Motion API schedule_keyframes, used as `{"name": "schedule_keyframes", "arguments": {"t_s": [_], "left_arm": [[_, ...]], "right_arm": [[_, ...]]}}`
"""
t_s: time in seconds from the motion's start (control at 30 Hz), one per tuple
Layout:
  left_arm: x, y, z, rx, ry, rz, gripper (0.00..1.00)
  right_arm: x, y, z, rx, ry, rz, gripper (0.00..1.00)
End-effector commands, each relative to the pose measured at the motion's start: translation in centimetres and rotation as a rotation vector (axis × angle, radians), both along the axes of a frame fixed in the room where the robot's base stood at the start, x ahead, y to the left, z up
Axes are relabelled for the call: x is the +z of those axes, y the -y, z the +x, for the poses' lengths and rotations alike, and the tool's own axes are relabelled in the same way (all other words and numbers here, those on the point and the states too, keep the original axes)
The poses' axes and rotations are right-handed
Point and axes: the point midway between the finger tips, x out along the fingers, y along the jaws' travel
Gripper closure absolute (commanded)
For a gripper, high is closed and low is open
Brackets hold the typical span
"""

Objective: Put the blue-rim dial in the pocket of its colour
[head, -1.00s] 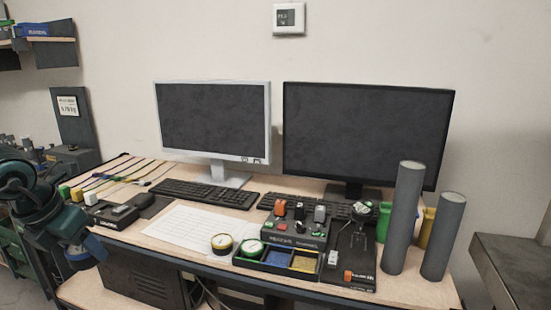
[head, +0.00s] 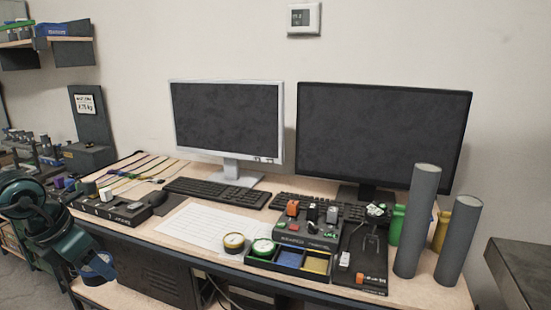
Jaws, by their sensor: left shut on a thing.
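My left gripper (head: 100,267) is at the lower left, in front of the desk's left part and below its top. It is shut on the blue-rim dial (head: 95,266), of which a blue edge shows; the fingers hide much of it. A black tray (head: 271,264) near the desk's front edge has coloured pockets in a row. The blue pocket (head: 288,259) is in the middle and looks empty. The yellow pocket (head: 316,265) on its right looks empty. A green-rim dial (head: 263,247) is at the green pocket on the left. My right gripper is out of view.
A yellow-rim dial (head: 233,242) lies on the desk left of the tray. A control box (head: 306,232) stands behind the tray. A black board (head: 361,265) and two grey cylinders (head: 417,222) (head: 457,243) stand to the right. White paper (head: 198,226) lies left of the dials.

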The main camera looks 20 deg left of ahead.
Motion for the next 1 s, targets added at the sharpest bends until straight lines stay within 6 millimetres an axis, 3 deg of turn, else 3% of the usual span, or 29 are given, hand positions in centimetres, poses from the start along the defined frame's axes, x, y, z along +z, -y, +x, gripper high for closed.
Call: {"name": "schedule_keyframes", "arguments": {"t_s": [0.53, 1.0], "left_arm": [[-1.7, 0.7, -0.4, -0.131, -0.005, 0.002, 0.72], [-5.8, 5.1, -0.5, -0.581, 0.009, -0.008, 0.72]], "right_arm": [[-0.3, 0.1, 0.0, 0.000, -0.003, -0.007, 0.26], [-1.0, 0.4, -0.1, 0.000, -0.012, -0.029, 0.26]]}}
